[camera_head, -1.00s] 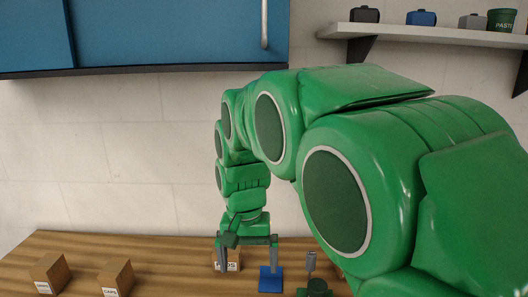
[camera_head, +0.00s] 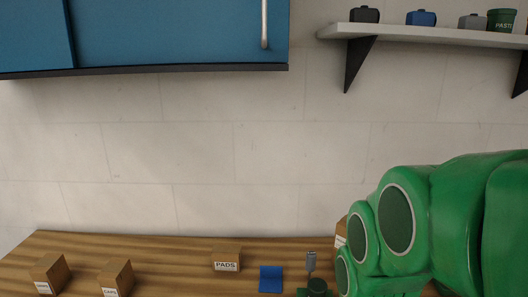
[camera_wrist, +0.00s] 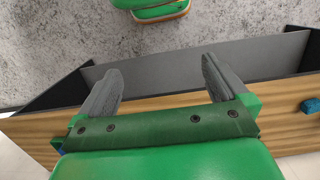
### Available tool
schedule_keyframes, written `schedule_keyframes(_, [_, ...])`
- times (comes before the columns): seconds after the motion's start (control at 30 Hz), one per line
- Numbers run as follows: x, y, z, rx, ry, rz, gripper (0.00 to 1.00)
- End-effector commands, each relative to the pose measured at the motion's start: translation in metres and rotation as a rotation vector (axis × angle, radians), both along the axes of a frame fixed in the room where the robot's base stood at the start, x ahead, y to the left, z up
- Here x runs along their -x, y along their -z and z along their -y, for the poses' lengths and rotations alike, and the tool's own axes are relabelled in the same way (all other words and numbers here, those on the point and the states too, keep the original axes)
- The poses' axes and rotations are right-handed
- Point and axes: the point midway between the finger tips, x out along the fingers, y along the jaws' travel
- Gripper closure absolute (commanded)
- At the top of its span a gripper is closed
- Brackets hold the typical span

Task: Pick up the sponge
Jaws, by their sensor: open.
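A box marked PADS (camera_head: 226,260), two cardboard boxes (camera_head: 48,274) and (camera_head: 116,278), a grey tool (camera_head: 311,262) and a dark green container (camera_head: 318,287) stand on the worktop. A blue cabinet (camera_head: 170,35) and a shelf (camera_head: 420,33) are above.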

Motion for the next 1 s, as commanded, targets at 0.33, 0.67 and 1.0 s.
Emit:
schedule_keyframes(0.33, [0.032,0.012,0.009,-0.007,-0.008,-0.013,0.0])
schedule_keyframes(0.67, [0.032,0.012,0.009,-0.007,-0.009,-0.013,0.28])
schedule_keyframes(1.0, [0.025,0.014,0.0,-0.031,-0.001,-0.022,0.28])
